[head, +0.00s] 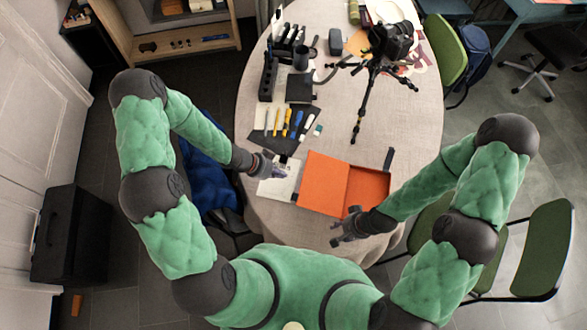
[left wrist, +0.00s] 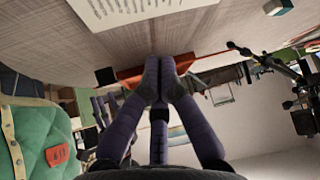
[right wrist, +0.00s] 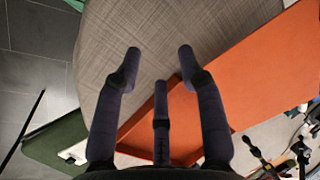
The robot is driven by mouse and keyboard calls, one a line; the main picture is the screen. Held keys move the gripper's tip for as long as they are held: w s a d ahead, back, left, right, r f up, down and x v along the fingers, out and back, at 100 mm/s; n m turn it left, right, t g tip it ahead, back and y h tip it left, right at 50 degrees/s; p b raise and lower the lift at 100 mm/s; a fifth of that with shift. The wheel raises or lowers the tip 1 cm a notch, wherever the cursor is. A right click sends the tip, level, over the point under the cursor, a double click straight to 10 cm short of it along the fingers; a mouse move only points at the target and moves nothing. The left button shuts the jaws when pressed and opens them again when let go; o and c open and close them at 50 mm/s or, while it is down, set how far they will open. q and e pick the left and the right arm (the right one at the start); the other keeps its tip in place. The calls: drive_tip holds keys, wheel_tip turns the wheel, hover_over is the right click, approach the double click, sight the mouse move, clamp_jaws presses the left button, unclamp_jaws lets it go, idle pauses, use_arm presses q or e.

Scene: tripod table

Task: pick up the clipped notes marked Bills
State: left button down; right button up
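A white sheet or stack of notes (head: 283,187) lies near the table's left front edge, left of the orange box; it also shows at the top of the left wrist view (left wrist: 135,10) with lines of print. I cannot read a Bills mark or make out a clip. My left gripper (head: 280,173) is over its upper part, partly covering it. In the left wrist view its fingertips (left wrist: 161,66) meet with nothing visible between them. My right gripper (head: 342,232) is by the front table edge, below the orange box; its fingers (right wrist: 160,58) are spread and empty.
The open orange box (head: 365,190) with its lid (head: 322,182) fills the front middle of the table (head: 330,130). Beyond it stand a black tripod (head: 373,75), a dark mat with pens (head: 290,125) and black desk items. A green chair (head: 540,245) is at right.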

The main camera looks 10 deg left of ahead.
sight(296, 184)
use_arm(q)
drive_tip(key=b+x, duration=0.2)
drive_tip(key=x, duration=0.5)
drive_tip(key=shift+s+d+f, duration=0.1)
drive_tip(key=shift+d+f, duration=0.1)
drive_tip(key=shift+f, duration=0.2)
use_arm(e)
wheel_tip(296, 184, down, 3)
drive_tip(key=shift+s+r, duration=0.15)
drive_tip(key=shift+r, duration=0.05)
use_arm(q)
drive_tip(key=shift+b+x, duration=0.45)
drive_tip(key=shift+x, duration=0.4)
use_arm(e)
drive_tip(key=shift+f, duration=0.15)
